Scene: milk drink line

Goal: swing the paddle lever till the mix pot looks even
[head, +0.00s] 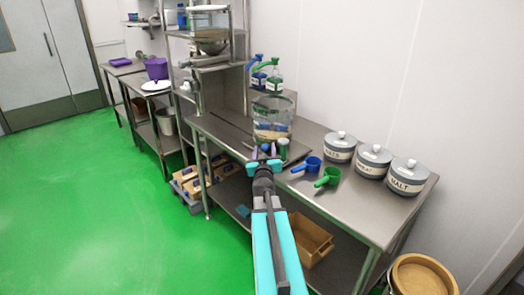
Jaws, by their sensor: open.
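The mix pot (272,108) is a clear, tall vessel standing on the steel table. Its lower part holds pale tan content with a darker blue-grey patch; the content does not look uniform. My gripper (264,152) is open, just in front of the pot's lower part. Its dark fingertips overlap the pot's base in the picture, so I cannot tell whether they touch anything. A small grey cylinder with a green top (283,148) is just right of the fingertips; I cannot tell whether it belongs to the paddle lever. No paddle lever can be clearly made out.
Green and blue pump bottles (275,82) stand behind the pot. A blue scoop (309,164), a green scoop (328,178) and three labelled grey canisters (374,162) are to the right. Steel shelving (210,67) rises at left. The green floor (100,220) is clear at left.

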